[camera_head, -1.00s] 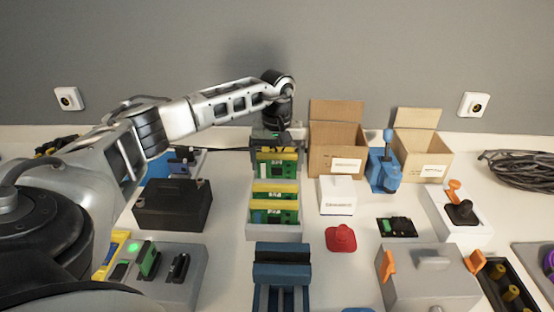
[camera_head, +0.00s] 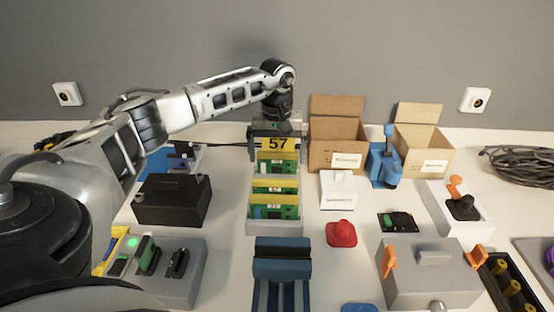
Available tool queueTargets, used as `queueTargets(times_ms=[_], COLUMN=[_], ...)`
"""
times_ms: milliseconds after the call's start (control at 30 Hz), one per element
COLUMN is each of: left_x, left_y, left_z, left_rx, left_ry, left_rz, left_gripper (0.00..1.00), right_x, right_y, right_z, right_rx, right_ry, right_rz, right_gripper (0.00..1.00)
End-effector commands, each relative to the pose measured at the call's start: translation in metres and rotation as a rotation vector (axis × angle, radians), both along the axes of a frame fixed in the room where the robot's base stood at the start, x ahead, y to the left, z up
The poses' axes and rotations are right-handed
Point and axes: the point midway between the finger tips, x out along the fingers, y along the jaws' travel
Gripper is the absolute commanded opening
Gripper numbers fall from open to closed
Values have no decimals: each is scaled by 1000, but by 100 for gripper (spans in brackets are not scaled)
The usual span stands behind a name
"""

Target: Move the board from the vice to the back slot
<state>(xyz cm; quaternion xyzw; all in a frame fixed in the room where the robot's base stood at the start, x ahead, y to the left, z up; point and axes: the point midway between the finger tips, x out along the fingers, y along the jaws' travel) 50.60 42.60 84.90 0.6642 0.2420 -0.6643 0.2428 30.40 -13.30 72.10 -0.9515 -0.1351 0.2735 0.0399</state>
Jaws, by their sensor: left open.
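The blue vice (camera_head: 281,268) stands at the front middle, and no board shows in its jaws. Behind it is a light grey rack (camera_head: 273,229) holding green boards with yellow top edges. Two boards (camera_head: 274,211) sit in the nearer slots. Another green board (camera_head: 278,169) stands upright in the back slot, with a yellow plate marked 57 (camera_head: 277,143) at its top. My left gripper (camera_head: 276,132) is open, pointing down just above and behind that plate. Its fingertips are partly hidden, so I cannot tell whether they touch anything. My right gripper is not in view.
Two open cartons (camera_head: 336,153) stand right of the rack, with a blue tool (camera_head: 385,165) between them. A black box (camera_head: 172,201) stands to the left. A white box (camera_head: 338,191) and a red knob (camera_head: 341,234) are close on the right. A grey wall is behind.

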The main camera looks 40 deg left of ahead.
Motion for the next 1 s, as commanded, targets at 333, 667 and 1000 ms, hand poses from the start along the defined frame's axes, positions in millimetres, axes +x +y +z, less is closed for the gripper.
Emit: queueTargets(times_ms=[333, 667, 1000], left_x=[1, 0, 0], left_y=[0, 0, 0], left_z=[88, 133, 136], left_rx=[0, 0, 0], left_ry=[-5, 0, 0], left_rz=[0, -1, -1], left_gripper=[100, 100, 100], right_x=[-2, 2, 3], right_y=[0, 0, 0], right_z=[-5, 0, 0], right_rx=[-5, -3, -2], right_ry=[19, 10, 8], right_rz=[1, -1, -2], right_gripper=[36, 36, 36])
